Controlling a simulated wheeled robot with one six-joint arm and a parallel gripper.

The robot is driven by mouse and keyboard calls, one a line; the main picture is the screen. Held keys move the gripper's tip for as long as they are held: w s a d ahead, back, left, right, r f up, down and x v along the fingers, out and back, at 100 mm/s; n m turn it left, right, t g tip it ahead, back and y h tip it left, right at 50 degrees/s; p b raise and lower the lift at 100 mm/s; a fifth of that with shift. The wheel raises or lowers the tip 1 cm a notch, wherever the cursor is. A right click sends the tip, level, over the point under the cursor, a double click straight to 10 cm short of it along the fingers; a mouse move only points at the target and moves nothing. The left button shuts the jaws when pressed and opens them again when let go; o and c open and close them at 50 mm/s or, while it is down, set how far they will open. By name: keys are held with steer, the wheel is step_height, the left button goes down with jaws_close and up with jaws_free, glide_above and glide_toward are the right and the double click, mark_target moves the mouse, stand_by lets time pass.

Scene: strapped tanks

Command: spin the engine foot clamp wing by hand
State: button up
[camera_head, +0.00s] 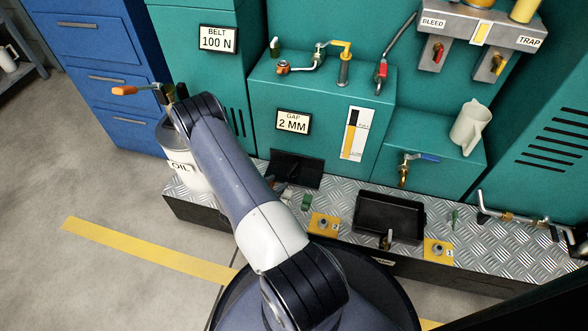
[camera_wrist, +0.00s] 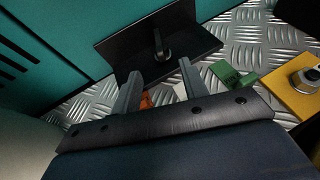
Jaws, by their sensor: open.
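A black angle bracket (camera_wrist: 118,48) stands on the diamond-plate deck, and a small dark wing or lever (camera_wrist: 159,44) sticks up on it. I cannot tell for certain that this is the engine foot clamp wing. The bracket also shows in the head view (camera_head: 298,167), right of my forearm. My gripper (camera_wrist: 158,70) is open, its two grey fingers apart and pointing towards the bracket, with the wing beyond the tips in the wrist view. Nothing is held. A small orange piece (camera_wrist: 146,100) shows between the fingers, partly hidden. In the head view my arm mostly hides the gripper.
A green block (camera_wrist: 236,76) lies right of the fingers, and a yellow plate with a bolt (camera_wrist: 296,88) beyond it. A black tray (camera_head: 405,205) and another yellow plate (camera_head: 438,251) are further right. A white oil can (camera_head: 186,182) stands left of my arm.

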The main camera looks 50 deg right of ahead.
mark_target(289, 174)
steer(key=b+x, duration=0.3)
steer(key=x, duration=0.7)
steer(key=shift+a+f, duration=0.1)
steer(key=shift+f, duration=0.05)
steer(key=shift+d+f, duration=0.1)
steer(key=shift+d, duration=0.35)
steer(key=shift+b, duration=0.3)
steer(key=c, duration=0.9)
